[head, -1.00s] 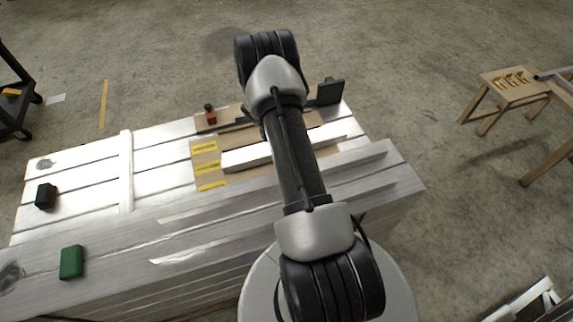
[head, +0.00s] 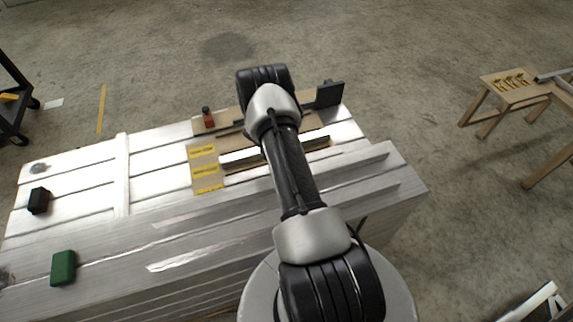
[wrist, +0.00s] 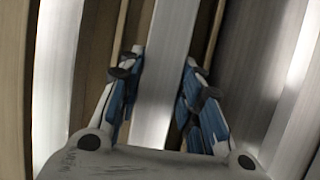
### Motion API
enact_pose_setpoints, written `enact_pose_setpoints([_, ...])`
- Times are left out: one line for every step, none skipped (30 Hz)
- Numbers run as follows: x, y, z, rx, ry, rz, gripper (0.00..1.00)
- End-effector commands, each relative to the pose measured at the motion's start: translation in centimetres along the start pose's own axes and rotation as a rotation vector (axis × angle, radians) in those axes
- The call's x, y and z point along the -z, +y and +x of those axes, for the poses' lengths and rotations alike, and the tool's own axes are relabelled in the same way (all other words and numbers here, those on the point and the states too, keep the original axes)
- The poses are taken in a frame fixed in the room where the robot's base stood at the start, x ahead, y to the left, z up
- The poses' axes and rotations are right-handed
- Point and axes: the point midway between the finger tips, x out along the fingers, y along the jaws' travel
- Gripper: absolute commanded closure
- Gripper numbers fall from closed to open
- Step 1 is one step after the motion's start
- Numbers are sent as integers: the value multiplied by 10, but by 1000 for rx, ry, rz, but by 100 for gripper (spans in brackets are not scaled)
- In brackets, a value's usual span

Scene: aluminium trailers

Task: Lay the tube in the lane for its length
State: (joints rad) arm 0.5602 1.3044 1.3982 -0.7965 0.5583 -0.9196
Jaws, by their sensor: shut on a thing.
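The tube (wrist: 168,60) is a long, shiny, silver bar. In the wrist view it runs lengthwise between the blue-padded fingers of my gripper (wrist: 160,95), which is shut on it. In the head view the tube (head: 240,156) lies along the brown lane board (head: 203,161), its left end just right of the yellow labels (head: 205,171). My arm crosses over its middle and hides my gripper there. Brown strips run along both sides of the tube in the wrist view. I cannot tell whether it touches the lane floor.
The board rests on a silver slatted trailer bed (head: 160,190). A red-topped item (head: 207,117) and a black upright block (head: 329,93) stand at the back. A black block (head: 39,200) and a green block (head: 63,268) sit at the left. A wooden stand (head: 510,88) is off to the right.

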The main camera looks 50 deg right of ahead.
Motion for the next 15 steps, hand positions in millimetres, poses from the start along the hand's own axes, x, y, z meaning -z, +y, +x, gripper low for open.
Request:
enact_pose_setpoints([0,1,1,-1,-1,0,100])
enact_pose_setpoints([0,0,2,-1,-1,0,100])
enact_pose_setpoints([1,0,3,-1,-1,0,100])
enact_pose_setpoints([2,0,4,1,0,0,66])
enact_pose_setpoints([1,0,3,1,0,0,64])
enact_pose_setpoints([1,0,3,1,0,0,62])
enact_pose_setpoints([1,0,3,1,0,0,60])
enact_pose_setpoints([1,0,3,1,0,0,58])
enact_pose_setpoints([1,0,3,1,0,0,55])
enact_pose_setpoints([1,0,3,1,0,0,53])
enact_pose_setpoints([1,0,3,1,0,0,51])
enact_pose_setpoints([1,0,3,1,0,0,48])
enact_pose_setpoints([1,0,3,1,0,0,47])
enact_pose_setpoints([1,0,3,1,0,0,47])
enact_pose_setpoints([1,0,3,1,0,0,47])
